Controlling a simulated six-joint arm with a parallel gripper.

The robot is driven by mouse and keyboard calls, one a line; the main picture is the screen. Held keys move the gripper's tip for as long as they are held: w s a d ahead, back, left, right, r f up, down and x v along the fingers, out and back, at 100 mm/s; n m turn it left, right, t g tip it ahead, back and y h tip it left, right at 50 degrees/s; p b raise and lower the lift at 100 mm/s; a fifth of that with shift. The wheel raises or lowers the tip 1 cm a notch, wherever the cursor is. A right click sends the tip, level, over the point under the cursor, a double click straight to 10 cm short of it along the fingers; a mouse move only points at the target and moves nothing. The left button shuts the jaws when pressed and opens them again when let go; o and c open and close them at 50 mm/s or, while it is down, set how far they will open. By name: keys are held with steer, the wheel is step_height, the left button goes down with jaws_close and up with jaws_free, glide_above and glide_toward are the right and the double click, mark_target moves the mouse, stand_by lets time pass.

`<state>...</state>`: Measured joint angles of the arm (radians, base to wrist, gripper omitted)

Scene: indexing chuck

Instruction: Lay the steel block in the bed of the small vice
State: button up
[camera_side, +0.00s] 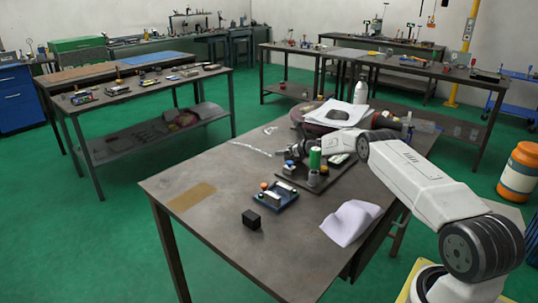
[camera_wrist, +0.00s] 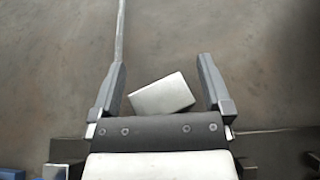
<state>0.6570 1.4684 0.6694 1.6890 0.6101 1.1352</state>
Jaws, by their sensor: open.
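The steel block (camera_wrist: 162,95) is a plain pale grey block. In the wrist view it lies slightly turned on the tabletop, between the two fingers of my gripper (camera_wrist: 160,64). The fingers are open, with a visible gap on each side of the block. In the side view my gripper (camera_side: 292,151) is low over the far part of the table, and I cannot make out the block there. The small vice appears to be the blue fixture (camera_side: 275,196) with pale metal bars and an orange knob, nearer the camera than my gripper.
A black cube (camera_side: 251,220) stands in front of the blue fixture. A green cylinder (camera_side: 314,158) stands on a dark plate (camera_side: 318,184) beside my gripper. The table's left part is mostly clear around a tan patch (camera_side: 192,196).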

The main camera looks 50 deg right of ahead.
steer(key=shift+s, duration=0.15)
steer(key=shift+v, duration=5.85)
